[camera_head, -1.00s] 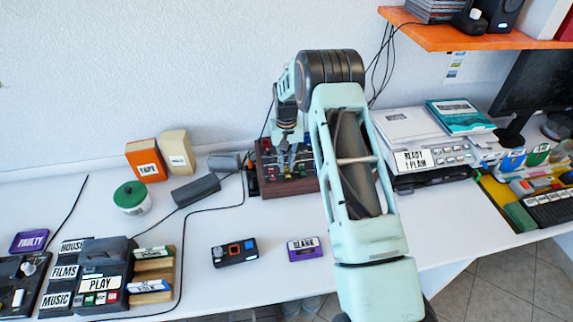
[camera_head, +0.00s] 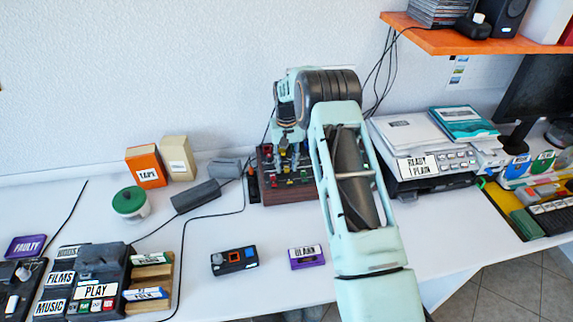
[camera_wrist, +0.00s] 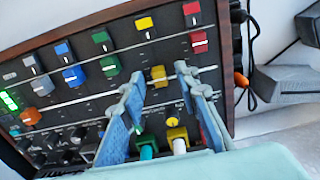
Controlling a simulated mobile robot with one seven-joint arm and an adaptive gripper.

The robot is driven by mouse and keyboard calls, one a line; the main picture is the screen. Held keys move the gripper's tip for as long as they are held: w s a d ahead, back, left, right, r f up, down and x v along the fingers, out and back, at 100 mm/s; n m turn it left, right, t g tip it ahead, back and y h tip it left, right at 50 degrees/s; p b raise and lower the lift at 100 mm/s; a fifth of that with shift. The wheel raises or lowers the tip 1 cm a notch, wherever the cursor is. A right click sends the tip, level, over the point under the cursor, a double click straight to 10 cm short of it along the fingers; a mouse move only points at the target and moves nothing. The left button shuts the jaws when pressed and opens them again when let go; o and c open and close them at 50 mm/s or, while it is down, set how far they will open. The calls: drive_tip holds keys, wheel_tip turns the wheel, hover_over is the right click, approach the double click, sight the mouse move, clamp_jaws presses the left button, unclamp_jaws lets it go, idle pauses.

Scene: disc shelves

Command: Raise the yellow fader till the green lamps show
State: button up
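In the wrist view, a dark control panel (camera_wrist: 75,112) with a wooden edge carries rows of coloured caps. My gripper (camera_wrist: 161,78) is over it, with its blue-padded fingers apart. A yellow cap (camera_wrist: 158,72) shows between the fingertips, with a gap visible on each side. Another yellow cap (camera_wrist: 145,24) is in the top row, and a yellow knob (camera_wrist: 177,133) is lower, between the fingers. Green lamps (camera_wrist: 9,101) are lit at the panel's left edge. In the head view the panel (camera_head: 290,196) stands against the wall, partly hidden by my arm.
A grey printer (camera_head: 415,140) stands right of the panel. Dark adapters (camera_head: 196,195) and cables lie to its left. A purple cartridge (camera_head: 307,257) and a small black device (camera_head: 234,260) lie in front. An orange shelf (camera_head: 470,38) hangs at upper right.

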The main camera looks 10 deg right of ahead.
sight(286, 167)
wheel_tip(286, 167, up, 12)
idle(0.6)
